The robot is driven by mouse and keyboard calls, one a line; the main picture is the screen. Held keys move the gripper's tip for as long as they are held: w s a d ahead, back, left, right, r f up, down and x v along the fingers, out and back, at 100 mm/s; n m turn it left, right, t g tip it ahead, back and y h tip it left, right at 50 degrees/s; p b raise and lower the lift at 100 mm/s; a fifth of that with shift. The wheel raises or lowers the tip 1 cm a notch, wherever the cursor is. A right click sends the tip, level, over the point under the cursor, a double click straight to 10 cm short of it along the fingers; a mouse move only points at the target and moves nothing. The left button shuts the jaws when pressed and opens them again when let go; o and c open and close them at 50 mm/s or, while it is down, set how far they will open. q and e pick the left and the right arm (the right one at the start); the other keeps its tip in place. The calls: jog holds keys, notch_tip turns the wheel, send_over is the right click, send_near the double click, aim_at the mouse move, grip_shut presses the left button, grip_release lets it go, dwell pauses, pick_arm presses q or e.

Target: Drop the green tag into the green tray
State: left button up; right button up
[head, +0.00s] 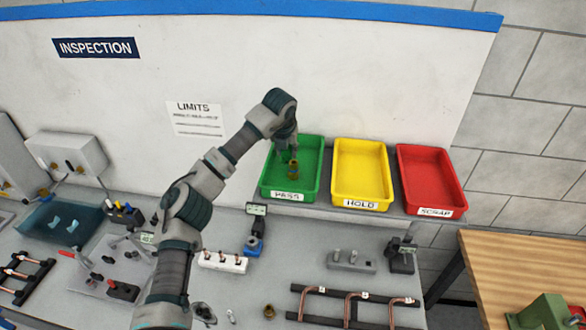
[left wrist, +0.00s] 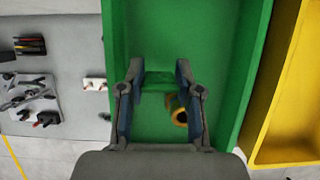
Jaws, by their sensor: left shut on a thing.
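The green tray (head: 272,180), labelled PASS, stands at the left of three trays on a raised shelf. My left gripper (head: 290,150) is over its inside, pointing down. In the left wrist view my left gripper (left wrist: 158,84) is shut on the green tag (left wrist: 157,82), which spans between the two fingers and nearly blends with the green tray (left wrist: 118,40) behind it. A brass ring-shaped piece (left wrist: 180,117) shows beside the right finger, over the tray floor; I cannot tell whether it touches the tag. My right gripper is not in view.
A yellow HOLD tray (head: 361,172) and a red SCRAP tray (head: 428,180) stand to the right. Below on the bench are a white block with copper pieces (head: 222,262), a brass fitting (head: 268,312) and a black rack with copper tubes (head: 352,296). A wooden table (head: 520,262) is at right.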

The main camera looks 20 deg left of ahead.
pick_arm(q)
jog(key=shift+d, duration=0.3)
jog(key=o, duration=0.7)
jog(key=shift+s+d+r, duration=0.2)
jog(key=shift+d+r, duration=0.05)
jog(key=shift+d, duration=0.1)
jog(key=shift+o, duration=0.5)
jog(key=shift+d, duration=0.1)
jog(key=shift+a+r, duration=0.15)
jog(key=shift+a, duration=0.05)
jog(key=d+v, duration=0.1)
jog(key=v, duration=1)
jog(key=shift+r, duration=0.25)
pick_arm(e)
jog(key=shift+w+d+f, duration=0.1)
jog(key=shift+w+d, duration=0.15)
pick_arm(q)
jog(key=shift+s, duration=0.15)
